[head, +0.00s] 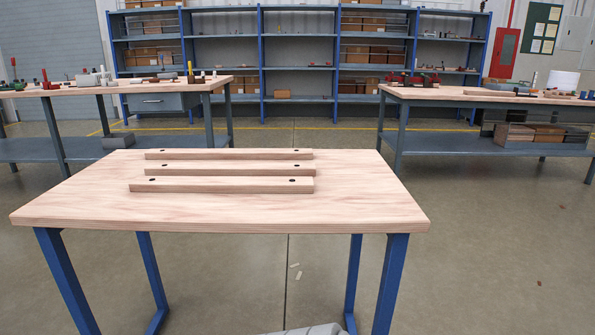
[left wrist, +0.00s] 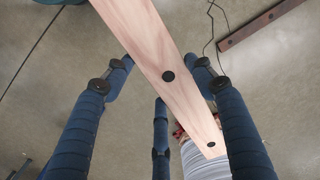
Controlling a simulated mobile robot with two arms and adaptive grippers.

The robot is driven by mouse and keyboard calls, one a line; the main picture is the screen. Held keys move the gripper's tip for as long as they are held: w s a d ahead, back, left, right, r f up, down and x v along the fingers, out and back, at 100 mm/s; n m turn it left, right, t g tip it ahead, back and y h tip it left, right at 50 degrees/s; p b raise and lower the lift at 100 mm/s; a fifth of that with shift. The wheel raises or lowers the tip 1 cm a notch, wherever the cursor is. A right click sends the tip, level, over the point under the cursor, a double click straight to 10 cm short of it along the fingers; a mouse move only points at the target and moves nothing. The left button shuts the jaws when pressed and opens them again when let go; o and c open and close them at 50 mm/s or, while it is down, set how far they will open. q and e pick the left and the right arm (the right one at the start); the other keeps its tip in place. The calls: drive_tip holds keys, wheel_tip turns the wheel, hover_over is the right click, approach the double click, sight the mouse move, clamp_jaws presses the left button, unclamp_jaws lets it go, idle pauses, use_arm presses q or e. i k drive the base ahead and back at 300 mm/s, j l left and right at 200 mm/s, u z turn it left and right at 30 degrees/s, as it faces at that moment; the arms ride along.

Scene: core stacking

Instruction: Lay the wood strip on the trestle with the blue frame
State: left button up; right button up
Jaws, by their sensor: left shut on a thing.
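In the left wrist view my left gripper (left wrist: 162,76) is shut on a pale wood strip (left wrist: 152,45) with dark round spots. The strip runs slantwise between its dark blue fingers, from the top edge to the lower right. The floor shows below it. In the head view the trestle with the blue frame (head: 220,216) has a pale wood top and blue legs. Three similar strips lie side by side across its top: a back one (head: 228,154), a middle one (head: 230,169) and a front one (head: 222,186). My right gripper shows in neither view.
The trestle top is bare in front of the strips and at both ends. Workbenches with tools stand behind at left (head: 130,88) and right (head: 450,93). Blue-framed shelving (head: 262,60) lines the back. A brown bar (left wrist: 262,25) and a thin cable show in the left wrist view.

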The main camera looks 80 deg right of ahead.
sight(209, 208)
drive_tip(key=k+l+z, duration=0.15)
drive_tip(key=z, duration=0.3)
drive_tip(key=k+l+z, duration=0.3)
drive_tip(key=z, duration=0.15)
drive_tip(key=k+l+z, duration=0.2)
drive_tip(key=z, duration=0.25)
drive_tip(key=l, duration=0.1)
